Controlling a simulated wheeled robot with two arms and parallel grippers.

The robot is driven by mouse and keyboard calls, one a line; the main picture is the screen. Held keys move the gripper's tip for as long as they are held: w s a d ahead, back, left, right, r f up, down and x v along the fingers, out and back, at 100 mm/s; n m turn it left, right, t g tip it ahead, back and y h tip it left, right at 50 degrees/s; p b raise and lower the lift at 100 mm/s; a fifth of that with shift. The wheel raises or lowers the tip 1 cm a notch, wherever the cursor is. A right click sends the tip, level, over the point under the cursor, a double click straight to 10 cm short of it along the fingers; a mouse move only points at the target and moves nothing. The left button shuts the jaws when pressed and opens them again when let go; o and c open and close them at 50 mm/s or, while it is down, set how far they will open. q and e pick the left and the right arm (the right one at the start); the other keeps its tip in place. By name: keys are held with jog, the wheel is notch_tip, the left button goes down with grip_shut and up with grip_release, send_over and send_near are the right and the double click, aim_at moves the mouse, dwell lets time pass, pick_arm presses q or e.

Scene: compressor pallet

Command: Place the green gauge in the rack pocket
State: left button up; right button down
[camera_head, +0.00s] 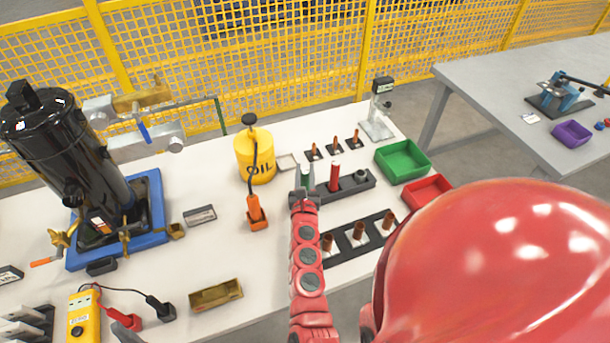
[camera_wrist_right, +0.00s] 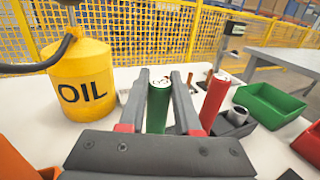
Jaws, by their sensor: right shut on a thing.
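The green gauge (camera_wrist_right: 158,108) is an upright green cylinder with a pale top, between the two fingers of my right gripper (camera_wrist_right: 160,88). In the head view, my right gripper (camera_head: 305,188) is shut on the green gauge (camera_head: 304,180) at the left end of the dark rack (camera_head: 352,187). The red gauge (camera_head: 334,176) stands upright in the rack, just right of the green one. A grey round part (camera_head: 361,175) sits in the rack's right end. The green gauge's lower end is hidden, so I cannot tell whether it touches the rack.
A yellow oil can (camera_head: 255,158) stands left of the gripper. A black block with copper-coloured parts (camera_head: 359,236) lies in front, partly behind my arm. Green (camera_head: 403,161) and red (camera_head: 428,190) bins stand right. The table's middle left is fairly clear.

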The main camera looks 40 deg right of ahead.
jog(key=shift+f, duration=0.25)
jog(key=c, duration=0.6)
grip_release()
jog(key=shift+r, duration=0.15)
